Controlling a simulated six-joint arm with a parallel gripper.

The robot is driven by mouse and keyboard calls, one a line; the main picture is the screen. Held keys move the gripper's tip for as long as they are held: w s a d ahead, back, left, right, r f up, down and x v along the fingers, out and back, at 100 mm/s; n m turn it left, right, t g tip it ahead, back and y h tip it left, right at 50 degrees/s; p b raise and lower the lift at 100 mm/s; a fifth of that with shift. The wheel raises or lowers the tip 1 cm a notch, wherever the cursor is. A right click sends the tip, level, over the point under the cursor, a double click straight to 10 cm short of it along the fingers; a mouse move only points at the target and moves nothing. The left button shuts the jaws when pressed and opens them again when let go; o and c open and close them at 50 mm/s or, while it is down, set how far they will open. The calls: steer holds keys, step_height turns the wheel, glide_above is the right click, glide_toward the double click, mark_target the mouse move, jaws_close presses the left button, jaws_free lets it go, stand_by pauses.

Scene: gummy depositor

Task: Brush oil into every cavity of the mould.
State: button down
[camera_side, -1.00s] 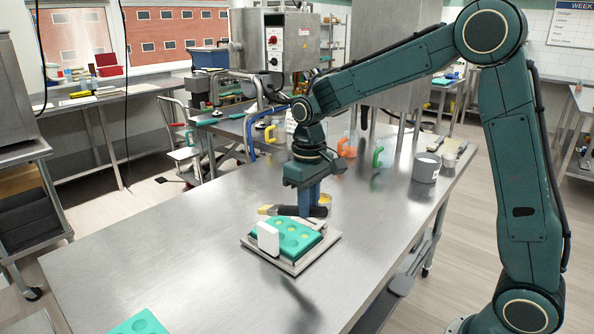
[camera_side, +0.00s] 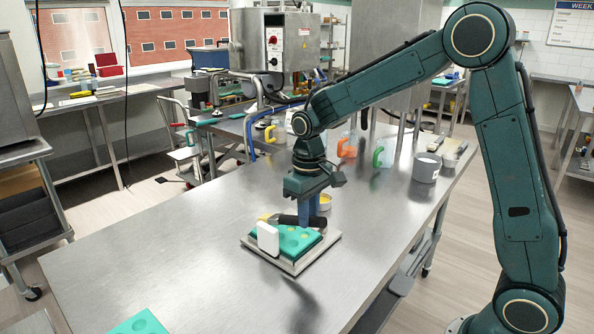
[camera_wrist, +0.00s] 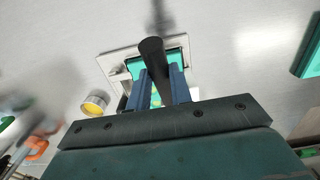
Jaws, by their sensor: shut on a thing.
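The teal mould (camera_side: 291,246) with round cavities lies on a metal plate (camera_side: 318,257) on the steel table. My gripper (camera_side: 310,222) is shut on the dark handle of the brush (camera_side: 288,219) and holds it over the mould's far side. The pale bristles point left; I cannot tell whether they touch a cavity. The wrist view shows the dark handle (camera_wrist: 153,55) between the blue fingers (camera_wrist: 157,88), covering much of the mould (camera_wrist: 181,55). A bowl of yellow oil (camera_side: 324,201) stands just behind the plate; it also shows in the wrist view (camera_wrist: 95,103).
Another teal mould (camera_side: 140,323) lies at the table's near edge. Orange (camera_side: 347,146) and green-handled (camera_side: 383,153) jugs and a grey pot (camera_side: 427,168) stand at the back. The table's left side is clear.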

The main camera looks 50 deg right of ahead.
mark_target(323, 219)
steer(key=shift+f, duration=0.8)
stand_by(0.4)
steer(key=shift+s, duration=0.75)
steer(key=shift+s+f, duration=0.15)
steer(key=shift+s, duration=0.3)
steer(key=shift+s, duration=0.1)
steer(key=shift+s, duration=0.2)
steer(key=shift+s, duration=0.35)
stand_by(0.4)
steer(key=shift+s, duration=0.45)
steer(key=shift+s, duration=0.2)
